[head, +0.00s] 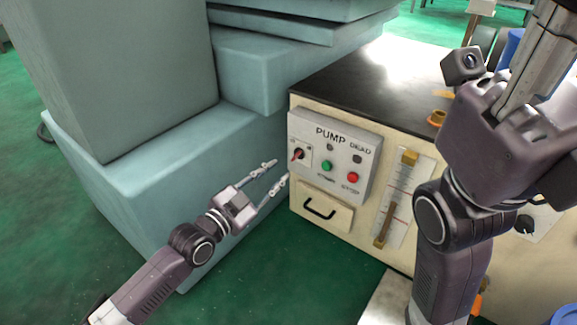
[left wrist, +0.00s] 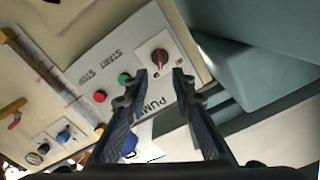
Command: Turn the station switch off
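The station switch (head: 298,154) is a dark rotary knob with a red pointer on a white plate, at the left end of the grey PUMP control box (head: 361,136). I cannot read the marks around it. In the left wrist view the knob (left wrist: 159,58) is ahead of the fingers, slightly beyond and between their tips. My left gripper (head: 280,169) is open and empty, just left of the box and apart from the knob; its two fingers (left wrist: 164,78) also show spread in the wrist view. My right arm (head: 490,140) rises at the right; its fingertips are not clearly shown.
Beside the switch are a green button (head: 327,166) and a red button (head: 352,177). A black drawer handle (head: 319,208) sits below, and a gauge strip (head: 398,205) to the right. A large teal machine body (head: 150,170) stands close on the left. Green floor is free in front.

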